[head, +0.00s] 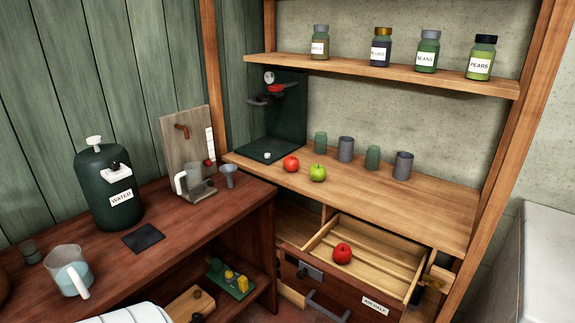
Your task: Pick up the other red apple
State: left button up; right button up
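One red apple (291,163) sits on the wooden counter (430,205), left of a green apple (318,173). A second red apple (342,253) is at the front of the open slatted drawer (385,262) below the counter. Neither of my grippers is in view, so I cannot see whether they are open or shut.
Several cups, including a grey one (346,149), stand behind the apples. A dark green stand (285,125) is at the left end. A shelf (380,72) with labelled jars hangs above. The left bench (215,210) holds a water tank (107,188) and a mug (68,270).

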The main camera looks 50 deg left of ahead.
aim_at(290, 163)
jog(key=j+u, duration=0.15)
jog(key=u, duration=1.85)
